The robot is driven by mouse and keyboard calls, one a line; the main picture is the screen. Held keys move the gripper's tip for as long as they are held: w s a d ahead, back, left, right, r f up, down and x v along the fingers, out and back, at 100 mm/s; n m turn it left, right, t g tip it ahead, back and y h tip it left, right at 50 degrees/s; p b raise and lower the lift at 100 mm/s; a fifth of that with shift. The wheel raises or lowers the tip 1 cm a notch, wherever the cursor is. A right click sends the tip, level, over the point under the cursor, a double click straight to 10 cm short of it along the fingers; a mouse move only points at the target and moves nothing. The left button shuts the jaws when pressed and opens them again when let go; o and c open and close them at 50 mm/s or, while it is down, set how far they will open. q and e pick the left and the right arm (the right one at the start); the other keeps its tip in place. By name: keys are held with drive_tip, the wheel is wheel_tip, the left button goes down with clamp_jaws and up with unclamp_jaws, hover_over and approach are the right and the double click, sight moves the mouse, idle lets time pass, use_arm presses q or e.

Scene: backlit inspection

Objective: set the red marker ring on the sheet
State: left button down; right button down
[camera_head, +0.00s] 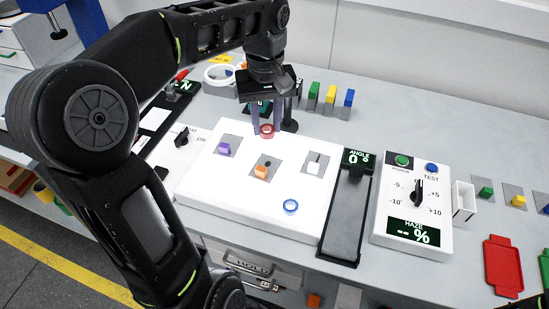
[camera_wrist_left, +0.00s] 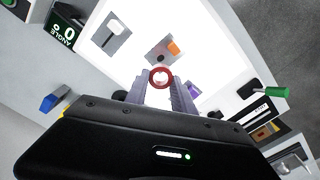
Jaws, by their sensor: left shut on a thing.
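The red marker ring (camera_head: 267,130) is at the fingertips of my left gripper (camera_head: 262,128), over the far edge of the bright white light panel in the head view. In the left wrist view the ring (camera_wrist_left: 161,78) sits between the two grey fingers of the left gripper (camera_wrist_left: 160,88), which is shut on it. I cannot tell whether the ring touches the panel.
A black slide with an angle display (camera_head: 357,160) stands right of the panel, then a haze control box (camera_head: 410,205). Green, yellow and blue blocks (camera_head: 331,95) stand behind. A red tray (camera_head: 503,266) lies at right. The panel's front left is clear.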

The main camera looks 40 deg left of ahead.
use_arm(q)
hover_over(268, 162)
drive_tip(key=shift+f, duration=3.15)
drive_tip(key=shift+s+f+p, duration=0.1)
drive_tip(key=shift+f+p, duration=0.25)
drive_tip(key=shift+f, duration=1.5)
drive_tip(key=shift+f, duration=0.1)
drive_tip(key=c, duration=1.1)
unclamp_jaws()
drive_tip(key=shift+o, duration=0.2)
wheel_tip(268, 162, up, 12)
drive_tip(key=shift+r, duration=0.1)
